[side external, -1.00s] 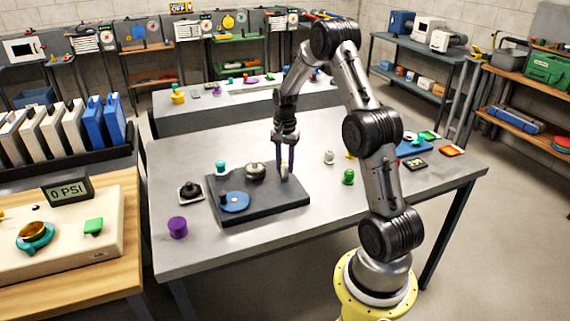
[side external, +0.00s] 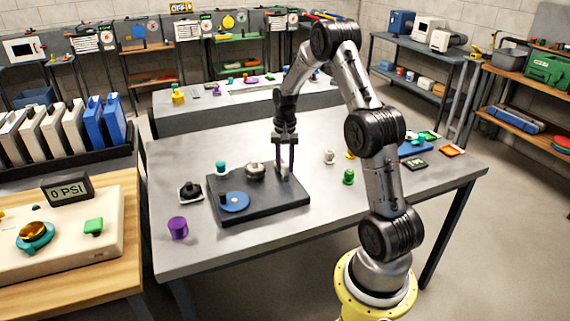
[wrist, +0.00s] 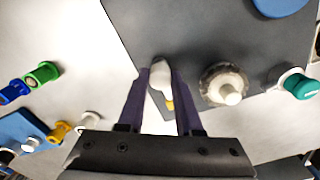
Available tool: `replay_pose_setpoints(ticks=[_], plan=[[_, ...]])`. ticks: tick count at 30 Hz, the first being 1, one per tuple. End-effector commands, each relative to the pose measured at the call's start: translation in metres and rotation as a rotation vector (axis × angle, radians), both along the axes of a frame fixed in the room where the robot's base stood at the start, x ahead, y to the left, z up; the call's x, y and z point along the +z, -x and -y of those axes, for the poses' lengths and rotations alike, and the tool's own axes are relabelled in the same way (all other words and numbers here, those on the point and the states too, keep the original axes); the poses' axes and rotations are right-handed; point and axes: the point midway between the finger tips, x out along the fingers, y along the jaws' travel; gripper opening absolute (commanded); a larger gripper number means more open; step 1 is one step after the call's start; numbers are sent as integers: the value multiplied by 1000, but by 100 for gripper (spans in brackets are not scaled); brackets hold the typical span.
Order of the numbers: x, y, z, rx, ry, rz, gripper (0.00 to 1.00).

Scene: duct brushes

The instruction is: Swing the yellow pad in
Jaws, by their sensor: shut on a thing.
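A pale, rounded lever-like piece (wrist: 161,79) with a small yellow pad (wrist: 170,104) at its tip shows in the wrist view. It stands at the edge of the dark board (side external: 262,208). My gripper (side external: 286,172) points down over the board's far right corner in the side view. Its purple fingers (wrist: 160,92) are on either side of the pale piece, shut on it. In the side view the fingers largely hide the piece, and I cannot make out the yellow pad.
A green knob (side external: 348,177) stands to the right. The front table strip is clear.

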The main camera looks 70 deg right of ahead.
Motion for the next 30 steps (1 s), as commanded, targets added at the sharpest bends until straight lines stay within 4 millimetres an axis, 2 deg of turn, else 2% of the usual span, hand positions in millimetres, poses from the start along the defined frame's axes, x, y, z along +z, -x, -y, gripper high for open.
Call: replay_pose_setpoints(ticks=[18, 30], plan=[[1, 0, 0, 567, 1, 0, 0], [2, 0, 0, 798, 2, 1, 0]])
